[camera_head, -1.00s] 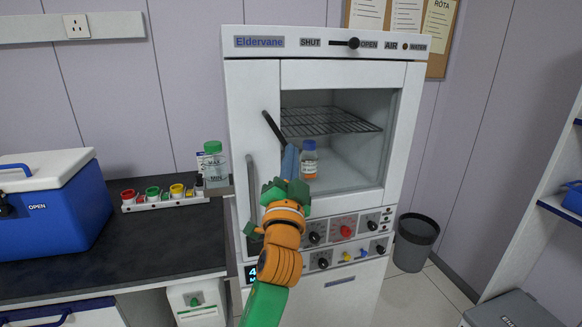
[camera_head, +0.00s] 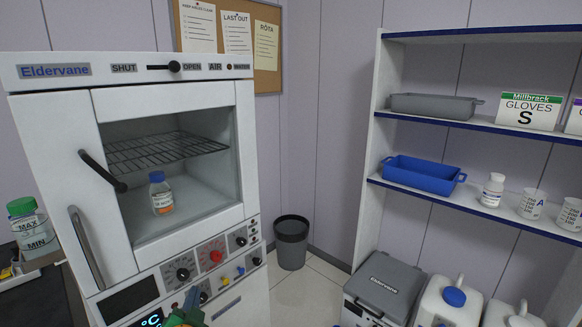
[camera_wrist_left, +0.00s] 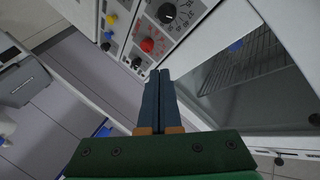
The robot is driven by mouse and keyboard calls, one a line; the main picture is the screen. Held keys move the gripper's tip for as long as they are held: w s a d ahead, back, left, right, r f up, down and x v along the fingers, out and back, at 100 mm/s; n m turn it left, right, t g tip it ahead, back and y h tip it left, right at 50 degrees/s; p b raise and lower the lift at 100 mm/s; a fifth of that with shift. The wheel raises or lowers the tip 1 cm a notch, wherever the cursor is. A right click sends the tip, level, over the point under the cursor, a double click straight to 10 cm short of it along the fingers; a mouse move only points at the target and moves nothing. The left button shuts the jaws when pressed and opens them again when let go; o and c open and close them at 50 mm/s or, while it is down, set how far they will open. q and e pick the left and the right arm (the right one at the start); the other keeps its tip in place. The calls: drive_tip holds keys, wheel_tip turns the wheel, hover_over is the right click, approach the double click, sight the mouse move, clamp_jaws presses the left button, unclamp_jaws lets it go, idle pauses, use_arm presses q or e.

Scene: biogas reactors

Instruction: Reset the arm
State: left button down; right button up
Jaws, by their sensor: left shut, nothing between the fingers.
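My left gripper (camera_head: 188,299) shows at the bottom edge of the head view, low in front of the white Eldervane cabinet's control panel. In the left wrist view its two dark blue fingers (camera_wrist_left: 158,76) lie together, shut and empty. The cabinet (camera_head: 45,110) stands at the left of the head view. A small bottle (camera_head: 161,195) with a blue cap and orange label stands upright inside it, below a wire rack (camera_head: 150,150). The gripper is apart from the bottle. My right gripper is not in view.
A grey bin (camera_head: 291,243) stands on the floor right of the cabinet. A shelf unit (camera_head: 470,40) at the right holds trays, beakers and boxes. A grey Eldervane box (camera_head: 388,283) and white jugs stand below it. A green-capped jar (camera_head: 33,228) is at the far left.

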use_arm(q)
drive_tip(key=s+d+f+g+h, duration=0.15)
drive_tip(key=s+f, duration=0.25)
drive_tip(key=f, duration=0.4)
drive_tip(key=s+d+f+g, duration=0.1)
drive_tip(key=s+f+g, duration=0.3)
drive_tip(key=f, duration=0.5)
drive_tip(key=s+d+f+g+h, duration=0.1)
drive_tip(key=s+f, duration=0.4)
drive_tip(key=f, duration=0.3)
drive_tip(key=s+f+n+g, duration=0.1)
drive_tip(key=s+f, duration=0.4)
drive_tip(key=s, duration=0.5)
drive_tip(key=s+d+f+n+g+h, duration=0.1)
drive_tip(key=s+f+g, duration=0.3)
drive_tip(key=s, duration=0.7)
drive_tip(key=s+f+n+g, duration=0.1)
drive_tip(key=s+f+g, duration=0.1)
drive_tip(key=s+f, duration=0.4)
drive_tip(key=s, duration=0.5)
drive_tip(key=shift+d+n+g, duration=0.3)
drive_tip(key=shift+d+g, duration=0.05)
drive_tip(key=shift+d, duration=0.05)
